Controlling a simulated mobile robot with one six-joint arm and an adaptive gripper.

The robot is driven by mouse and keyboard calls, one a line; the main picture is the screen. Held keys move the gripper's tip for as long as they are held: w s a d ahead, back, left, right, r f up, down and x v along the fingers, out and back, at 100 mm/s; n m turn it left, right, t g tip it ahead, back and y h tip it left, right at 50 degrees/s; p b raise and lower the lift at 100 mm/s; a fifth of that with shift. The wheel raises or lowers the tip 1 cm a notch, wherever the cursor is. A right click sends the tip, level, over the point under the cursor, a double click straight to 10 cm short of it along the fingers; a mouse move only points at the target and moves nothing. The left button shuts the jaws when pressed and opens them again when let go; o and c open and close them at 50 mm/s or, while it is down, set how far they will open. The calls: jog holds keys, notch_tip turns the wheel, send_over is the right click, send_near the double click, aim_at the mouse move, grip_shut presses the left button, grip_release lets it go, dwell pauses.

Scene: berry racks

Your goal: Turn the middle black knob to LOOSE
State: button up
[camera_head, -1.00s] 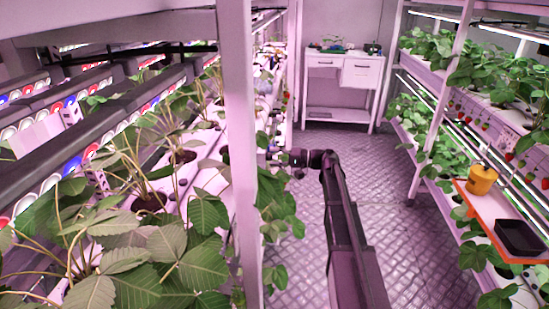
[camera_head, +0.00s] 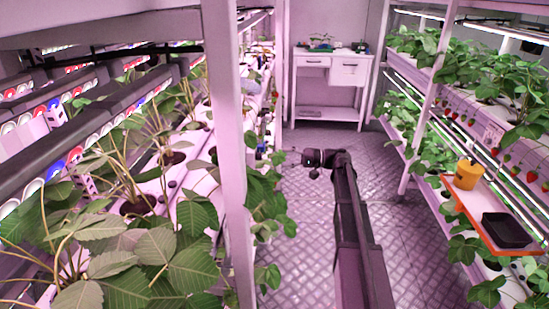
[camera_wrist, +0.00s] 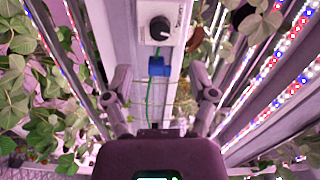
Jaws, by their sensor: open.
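In the wrist view a black knob (camera_wrist: 159,27) with a pale pointer mark sits on a light grey panel (camera_wrist: 147,8) near the top of the picture. Small lettering beside it is too small to read. I cannot tell from this view whether it is the middle knob. My gripper (camera_wrist: 160,82) is open and empty, its two fingers wide apart, below the knob in the picture and apart from it. A blue block (camera_wrist: 159,67) with a green cable shows between the fingers. In the head view my arm reaches into the aisle; the knob cannot be made out there.
Strawberry leaves and LED strips (camera_wrist: 275,68) flank the gripper on both sides. A white rack post (camera_head: 226,150) stands left of my arm. The aisle floor (camera_head: 310,225) is clear.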

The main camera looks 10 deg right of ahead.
jog(key=shift+v, duration=2.1)
jog(key=shift+s, duration=0.1)
